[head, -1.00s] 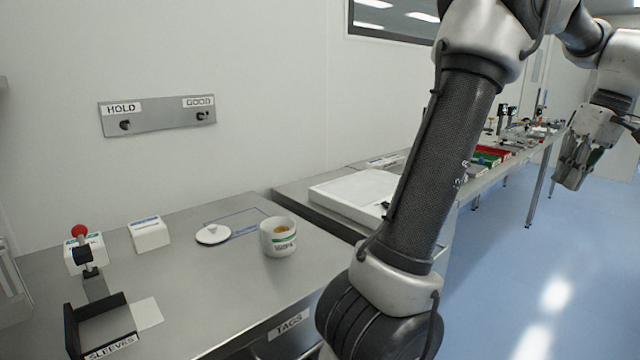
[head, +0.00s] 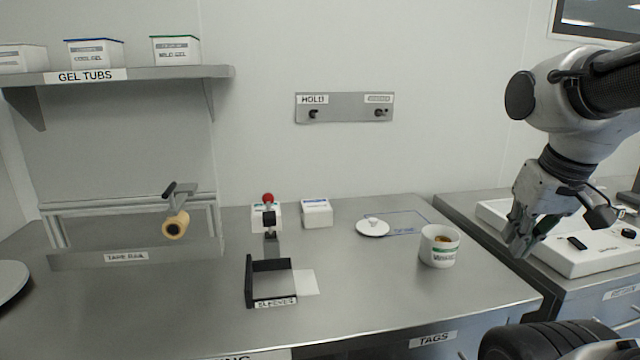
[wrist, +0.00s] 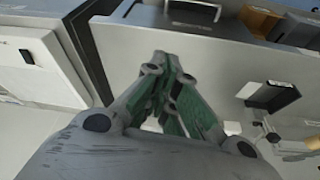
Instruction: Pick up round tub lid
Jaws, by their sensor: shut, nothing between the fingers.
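The round tub lid (head: 373,227) is a white disc with a small knob on top. It lies flat on the steel bench, left of the white round tub (head: 439,246), which stands upright with something yellowish inside. My gripper (head: 519,244) is at the right in the head view, above and to the right of the tub and well apart from the lid. The wrist view shows its fingers (wrist: 176,95) shut together with nothing between them. I cannot make out the lid in the wrist view.
A black sleeve holder (head: 272,284) and two small white boxes (head: 317,213) stand left of the lid. A tape roll (head: 176,225) hangs at the left. A white tray device (head: 590,255) sits at the right. The bench front is clear.

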